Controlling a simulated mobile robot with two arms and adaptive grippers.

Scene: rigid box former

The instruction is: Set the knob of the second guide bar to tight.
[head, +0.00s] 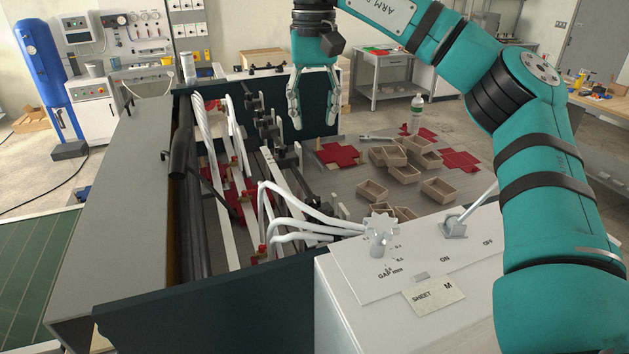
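My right gripper (314,115) hangs over the back right part of the box former, fingers down and apart, with nothing between them. Long pale guide bars (225,215) run through the machine's open bed. Dark clamp blocks or knobs (266,122) stand in a row at the far right end of the bars, just left of the gripper and apart from it. Small red parts (262,250) sit near the front ends of the bars. I cannot tell which bar is the second or how its knob is set. My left gripper is not in view.
White hoses (290,205) loop over the bed to the control box (430,270), which has a gap dial (380,235) and an ON/OFF lever (455,225). Behind lie brown trays (405,172), red sheets (462,160) and a bottle (416,112). A dark panel (215,315) borders the front.

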